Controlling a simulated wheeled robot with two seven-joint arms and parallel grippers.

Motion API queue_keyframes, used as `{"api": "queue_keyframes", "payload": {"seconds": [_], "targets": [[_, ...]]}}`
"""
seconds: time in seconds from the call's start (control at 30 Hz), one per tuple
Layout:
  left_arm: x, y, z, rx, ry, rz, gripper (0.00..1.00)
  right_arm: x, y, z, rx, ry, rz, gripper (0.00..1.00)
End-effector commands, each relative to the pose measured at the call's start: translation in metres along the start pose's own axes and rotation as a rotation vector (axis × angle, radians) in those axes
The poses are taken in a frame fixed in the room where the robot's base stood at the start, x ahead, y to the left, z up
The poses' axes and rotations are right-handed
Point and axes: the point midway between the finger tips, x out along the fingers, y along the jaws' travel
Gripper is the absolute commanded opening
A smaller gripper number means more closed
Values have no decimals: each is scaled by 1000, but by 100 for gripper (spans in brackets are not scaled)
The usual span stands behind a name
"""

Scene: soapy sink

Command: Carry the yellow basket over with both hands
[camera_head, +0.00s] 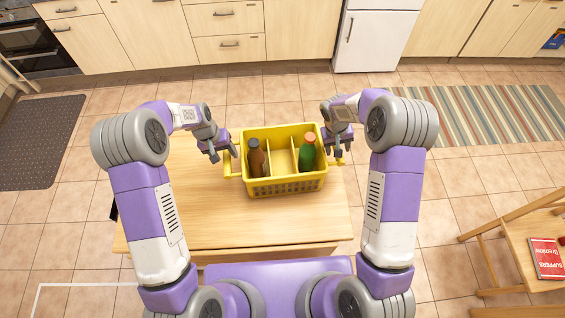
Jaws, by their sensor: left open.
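The yellow basket (287,184) stands upright on a small wooden table, with dividers inside. A brown bottle (256,160) stands in its left compartment and a green bottle (307,154) in its right one. The middle compartment looks empty. My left gripper (222,153) is open at the basket's left handle (228,168). My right gripper (338,150) is at the right handle, which it partly hides. I cannot tell whether either gripper touches its handle, or whether the right one is open or shut.
The wooden table (215,221) has bare room in front of the basket. A wooden chair (520,235) with a red book (546,258) is at the right. A striped rug (480,115), a dark mat (40,140) and a white fridge (372,38) lie beyond clear tiled floor.

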Motion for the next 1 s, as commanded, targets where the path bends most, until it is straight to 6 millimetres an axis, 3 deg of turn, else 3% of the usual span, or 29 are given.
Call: {"api": "queue_keyframes", "payload": {"seconds": [0.2,0.53,0.9,1.0], "targets": [[22,0,0,-1,-1,1,57,21,0,0,2,1,0,57],[24,0,0,-1,2,1,57,24,0,0,1,1,0,57],[24,0,0,-1,1,0,2,24,0,0,0,1,0,2],[24,0,0,-1,1,0,0,24,0,0,0,1,0,0]]}}
